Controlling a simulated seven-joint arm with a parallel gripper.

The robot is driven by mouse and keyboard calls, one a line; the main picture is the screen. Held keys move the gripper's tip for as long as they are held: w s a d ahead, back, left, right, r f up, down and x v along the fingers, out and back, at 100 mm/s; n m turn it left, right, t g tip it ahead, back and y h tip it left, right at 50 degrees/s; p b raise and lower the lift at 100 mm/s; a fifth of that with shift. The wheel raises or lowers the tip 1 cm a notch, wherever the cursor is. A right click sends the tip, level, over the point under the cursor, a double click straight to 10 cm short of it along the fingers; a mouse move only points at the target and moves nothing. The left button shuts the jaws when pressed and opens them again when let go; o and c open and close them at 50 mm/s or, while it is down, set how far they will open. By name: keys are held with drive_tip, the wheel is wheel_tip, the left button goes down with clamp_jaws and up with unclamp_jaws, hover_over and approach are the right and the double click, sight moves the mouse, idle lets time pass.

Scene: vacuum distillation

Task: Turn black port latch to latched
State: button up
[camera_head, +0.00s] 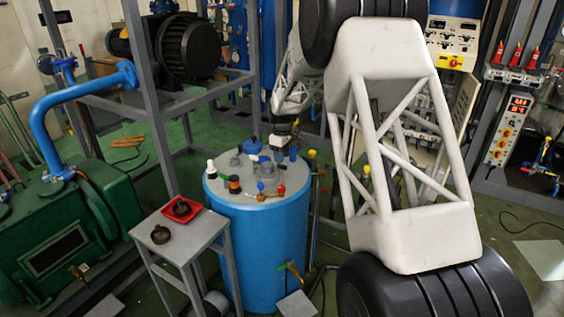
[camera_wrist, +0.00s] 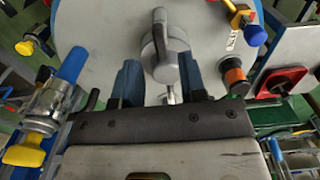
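The blue tank (camera_head: 255,245) has a grey lid (camera_wrist: 95,20) with several fittings. A small black port with an orange band (camera_wrist: 235,78) stands on the lid, right of my fingers in the wrist view; it also shows in the head view (camera_head: 234,185). A grey round fitting with a raised bar handle (camera_wrist: 160,50) lies ahead of and between my fingertips. I cannot tell which part is the latch, or its state. My gripper (camera_wrist: 159,72) is open, its two blue fingers apart with nothing clearly held. In the head view my gripper (camera_head: 286,155) is over the lid's far right side.
A metal valve with blue and yellow parts (camera_wrist: 45,105) is left of my gripper. A small table (camera_head: 160,225) with a red tray (camera_head: 190,203) stands left of the tank.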

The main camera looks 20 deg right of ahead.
sight(282, 166)
drive_tip(key=shift+r, duration=1.9)
drive_tip(key=shift+s+r, duration=0.25)
drive_tip(key=s+a+r+m, duration=0.2)
drive_tip(key=s+r, duration=0.3)
drive_tip(key=s, duration=0.4)
drive_tip(key=s+a+r+m+t, duration=0.1)
drive_tip(key=s+r, duration=0.4)
drive_tip(key=s, duration=0.4)
drive_tip(key=s+a+r+m, duration=0.2)
drive_tip(key=s+r, duration=0.3)
drive_tip(key=s, duration=0.5)
drive_tip(key=s+a+f+m+t, duration=0.1)
drive_tip(key=s+m, duration=0.3)
drive_tip(key=s, duration=2.4)
drive_tip(key=shift+s+a+f+t, duration=0.3)
drive_tip(key=shift+s+a+f, duration=0.1)
drive_tip(key=shift+a, duration=0.1)
